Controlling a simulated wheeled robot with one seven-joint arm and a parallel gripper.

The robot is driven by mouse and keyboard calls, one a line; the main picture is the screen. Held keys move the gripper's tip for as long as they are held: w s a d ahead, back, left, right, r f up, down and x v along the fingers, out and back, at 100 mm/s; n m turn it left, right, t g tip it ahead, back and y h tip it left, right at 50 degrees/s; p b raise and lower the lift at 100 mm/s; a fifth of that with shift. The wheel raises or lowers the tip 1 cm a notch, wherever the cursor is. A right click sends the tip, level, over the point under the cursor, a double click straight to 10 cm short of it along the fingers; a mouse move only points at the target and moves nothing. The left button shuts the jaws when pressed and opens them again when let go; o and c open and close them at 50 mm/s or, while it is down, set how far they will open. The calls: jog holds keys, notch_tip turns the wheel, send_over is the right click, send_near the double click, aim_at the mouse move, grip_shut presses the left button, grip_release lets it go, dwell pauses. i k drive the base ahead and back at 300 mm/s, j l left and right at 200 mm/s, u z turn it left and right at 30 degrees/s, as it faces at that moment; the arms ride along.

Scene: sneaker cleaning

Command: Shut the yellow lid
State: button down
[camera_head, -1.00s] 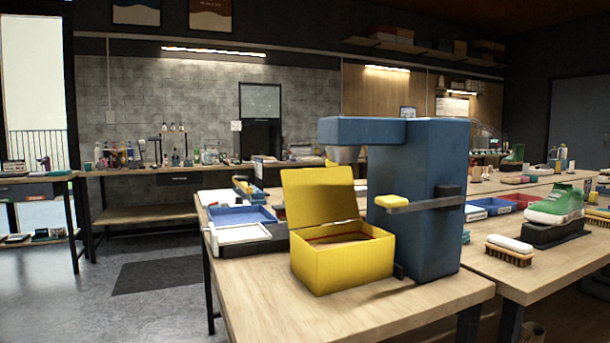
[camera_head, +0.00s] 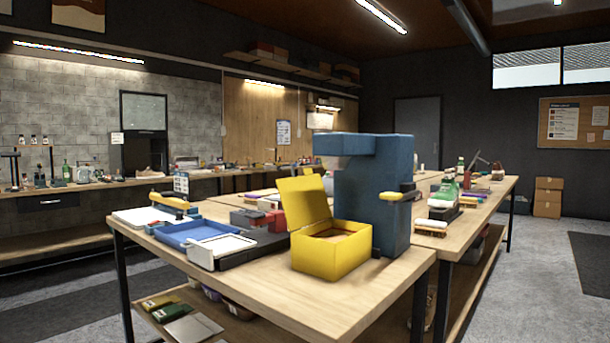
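The yellow box (camera_head: 332,257) stands on the near end of the wooden table, in front of the blue machine. Its yellow lid (camera_head: 304,203) is open, standing up at the box's back left and leaning slightly back. The inside of the box shows only in part. My gripper is not in view.
A blue tray (camera_head: 190,232) and a white tray (camera_head: 222,245) lie left of the box. The wooden table top (camera_head: 335,300) is bare in front. Floor at right (camera_head: 520,290) is clear.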

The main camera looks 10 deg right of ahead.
aim_at(304, 202)
jog(key=i+j+z, duration=0.15)
jog(key=j+z, duration=0.25)
jog(key=j, duration=0.3)
jog(key=j+z, duration=0.35)
jog(key=j, duration=0.3)
jog(key=i+j+z, duration=0.15)
jog(key=j, duration=0.2)
jog(key=i+j+z, duration=0.15)
jog(key=j, duration=0.15)
jog(key=i+j+z, duration=0.15)
jog(key=j, duration=0.25)
jog(key=i+j+z, duration=0.15)
jog(key=j, duration=0.2)
jog(key=j+z, duration=0.15)
jog(key=j, duration=0.2)
jog(key=k+j+z, duration=0.15)
jog(key=i+j, duration=0.05)
jog(key=j, duration=0.05)
